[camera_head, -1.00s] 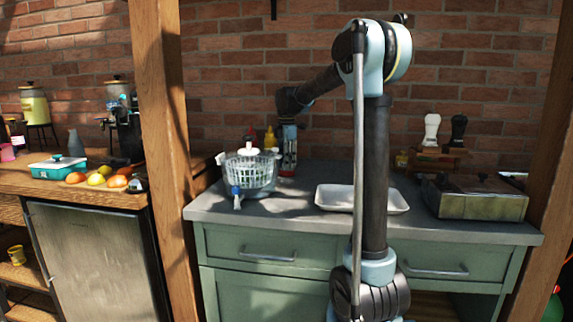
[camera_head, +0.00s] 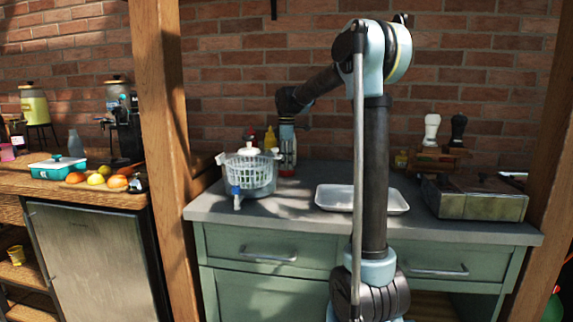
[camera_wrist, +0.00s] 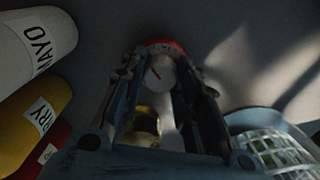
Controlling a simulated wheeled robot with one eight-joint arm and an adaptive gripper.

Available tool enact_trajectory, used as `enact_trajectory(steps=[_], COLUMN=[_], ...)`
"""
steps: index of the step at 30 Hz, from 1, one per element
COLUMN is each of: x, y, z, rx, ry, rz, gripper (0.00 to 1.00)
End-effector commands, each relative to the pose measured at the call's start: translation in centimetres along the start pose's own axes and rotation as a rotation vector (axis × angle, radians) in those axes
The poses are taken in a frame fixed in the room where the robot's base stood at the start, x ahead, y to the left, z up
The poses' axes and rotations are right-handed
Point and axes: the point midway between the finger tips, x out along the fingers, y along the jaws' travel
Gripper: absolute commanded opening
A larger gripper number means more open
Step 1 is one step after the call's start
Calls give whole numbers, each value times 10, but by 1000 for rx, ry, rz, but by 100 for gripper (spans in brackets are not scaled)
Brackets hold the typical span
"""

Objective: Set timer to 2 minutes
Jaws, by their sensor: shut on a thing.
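The timer (camera_wrist: 163,72) shows in the wrist view between my fingertips, with a pale dial, a red pointer line and a red rim (camera_wrist: 160,44) beyond it. My gripper (camera_wrist: 160,78) points down at it, with one finger on each side, and is shut on its dial. No numbers on the dial can be read. In the head view my gripper (camera_head: 288,158) is at the back of the grey counter, just right of the strainer basket.
A white colander-like basket (camera_head: 248,178) stands close left of my gripper. Mayo (camera_wrist: 35,45), yellow (camera_wrist: 38,115) and red (camera_wrist: 48,150) bottles stand close by in the wrist view. A white tray (camera_head: 336,205) lies to the right.

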Motion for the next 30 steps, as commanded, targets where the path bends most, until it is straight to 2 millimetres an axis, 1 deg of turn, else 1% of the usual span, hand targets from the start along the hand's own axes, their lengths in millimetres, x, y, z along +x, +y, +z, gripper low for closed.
enact_trajectory(steps=[1, 7, 8, 9, 10, 20, 23, 26, 30], x=[-1, -1, -1, -1, -1, -1, -5, -16, -40], y=[3, 3, 3, 3, 3, 1, 1, 1, 1], z=[0, 0, 0, 0, 0, 0, 0, 0, 0], rx=[1, 0, 0, 0, 0, -1, -1, -1, -1], ry=[1, 1, 1, 0, 0, 0, 0, 0, 0], rz=[6, 7, 6, 6, 5, 3, 2, 2, 2], gripper=[5, 5, 36, 45, 50, 50, 50, 50, 50])
